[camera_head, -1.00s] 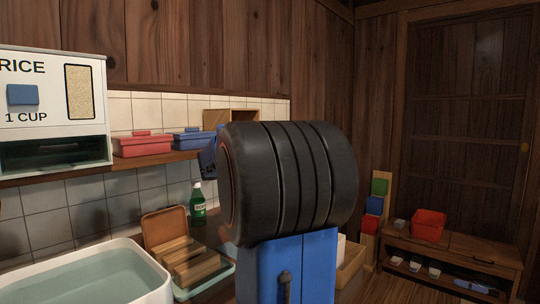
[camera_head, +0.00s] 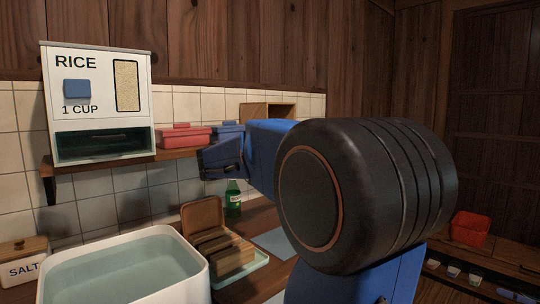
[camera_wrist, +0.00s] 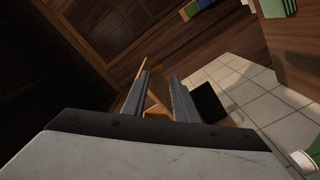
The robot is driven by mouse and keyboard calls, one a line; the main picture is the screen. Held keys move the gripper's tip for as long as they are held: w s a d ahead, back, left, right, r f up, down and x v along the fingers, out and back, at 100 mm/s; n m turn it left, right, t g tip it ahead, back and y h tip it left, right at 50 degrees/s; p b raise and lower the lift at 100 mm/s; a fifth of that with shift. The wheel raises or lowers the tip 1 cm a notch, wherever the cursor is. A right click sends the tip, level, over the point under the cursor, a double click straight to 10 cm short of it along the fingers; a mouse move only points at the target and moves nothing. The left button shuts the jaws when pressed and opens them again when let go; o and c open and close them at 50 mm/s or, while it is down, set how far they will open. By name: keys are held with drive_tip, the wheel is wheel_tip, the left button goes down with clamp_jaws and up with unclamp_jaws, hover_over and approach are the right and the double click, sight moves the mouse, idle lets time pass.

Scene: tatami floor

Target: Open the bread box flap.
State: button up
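A small wooden box (camera_head: 256,110) stands at the right end of the wall shelf in the head view. It has a plain panel on its left and a dark opening on its right. It may be the bread box, but I cannot tell for certain. My gripper (camera_head: 214,156) is in front of the shelf, below and left of this box, with its fingers partly unclear there. In the wrist view my gripper (camera_wrist: 159,92) has its two fingers apart. A brown wooden piece with an orange edge (camera_wrist: 154,107) shows between and beyond them; contact cannot be told.
A red box (camera_head: 183,137) and a blue box sit on the shelf (camera_head: 130,160) beside the rice dispenser (camera_head: 97,100). Below are a water basin (camera_head: 125,270), a wooden rack (camera_head: 205,215) and a green bottle (camera_head: 233,198). A red bin (camera_head: 470,228) stands far right.

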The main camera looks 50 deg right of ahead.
drive_tip(key=shift+w+a, duration=0.15)
drive_tip(key=shift+a, duration=1.2)
drive_tip(key=shift+w+a, duration=0.15)
drive_tip(key=shift+a, duration=1.2)
